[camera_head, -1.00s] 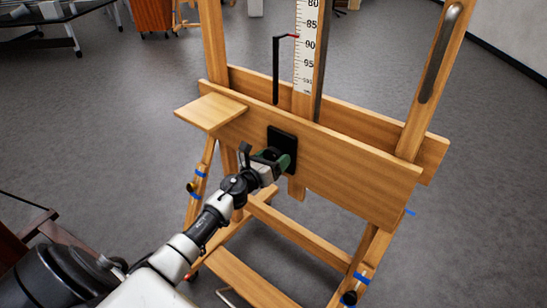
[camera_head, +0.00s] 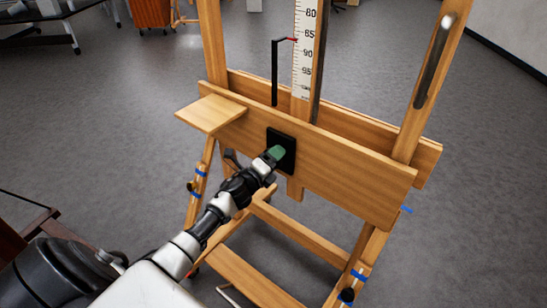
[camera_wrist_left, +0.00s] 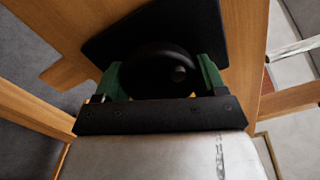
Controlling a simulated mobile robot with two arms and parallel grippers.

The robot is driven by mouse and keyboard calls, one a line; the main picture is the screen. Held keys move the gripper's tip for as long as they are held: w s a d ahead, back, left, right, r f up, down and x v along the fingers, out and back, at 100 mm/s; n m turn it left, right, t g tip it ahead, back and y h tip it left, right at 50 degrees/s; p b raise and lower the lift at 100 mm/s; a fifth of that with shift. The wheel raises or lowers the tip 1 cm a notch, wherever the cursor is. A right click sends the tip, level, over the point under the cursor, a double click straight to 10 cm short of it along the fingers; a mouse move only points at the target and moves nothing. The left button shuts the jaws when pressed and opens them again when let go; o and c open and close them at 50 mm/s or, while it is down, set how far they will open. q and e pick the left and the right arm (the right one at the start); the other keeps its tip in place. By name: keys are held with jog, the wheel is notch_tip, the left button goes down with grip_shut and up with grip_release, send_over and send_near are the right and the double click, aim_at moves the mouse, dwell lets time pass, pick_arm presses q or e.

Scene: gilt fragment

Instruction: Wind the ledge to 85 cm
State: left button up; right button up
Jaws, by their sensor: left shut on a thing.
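The wooden ledge (camera_head: 340,172) is a broad board across the easel. A black square plate (camera_head: 290,146) is fixed to the ledge's front. My left gripper (camera_head: 272,156) is at this plate. In the left wrist view its green fingers stand on both sides of a round black knob (camera_wrist_left: 158,68), shut on it. The head view hides the knob behind the gripper. My right gripper is not in view.
A small wooden side shelf (camera_head: 212,113) juts out at the ledge's left end. Wooden base bars (camera_head: 250,275) lie below. Grey floor (camera_head: 485,170) is free to the right.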

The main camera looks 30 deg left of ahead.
pick_arm(q)
jog(key=n+p, duration=0.1)
jog(key=n, duration=0.3)
jog(key=shift+r+n+p, duration=0.1)
jog(key=shift+n+p, duration=0.2)
jog(key=shift+n, duration=0.1)
jog(key=n+p, duration=0.1)
jog(key=n, duration=0.3)
jog(key=shift+r+n+p, duration=0.1)
jog(key=shift+n+p, duration=0.2)
jog(key=shift+p, duration=0.1)
jog(key=n+p, duration=0.1)
jog(key=n, duration=0.3)
jog(key=shift+n+p, duration=0.3)
jog(key=shift+a+n+p, duration=0.1)
jog(key=shift+n+p, duration=0.4)
jog(key=shift+n, duration=1.6)
jog(key=o, duration=0.9)
jog(key=s, duration=1)
jog(key=shift+s+a+r, duration=0.1)
jog(key=shift+s+a, duration=0.25)
jog(key=shift+s, duration=0.05)
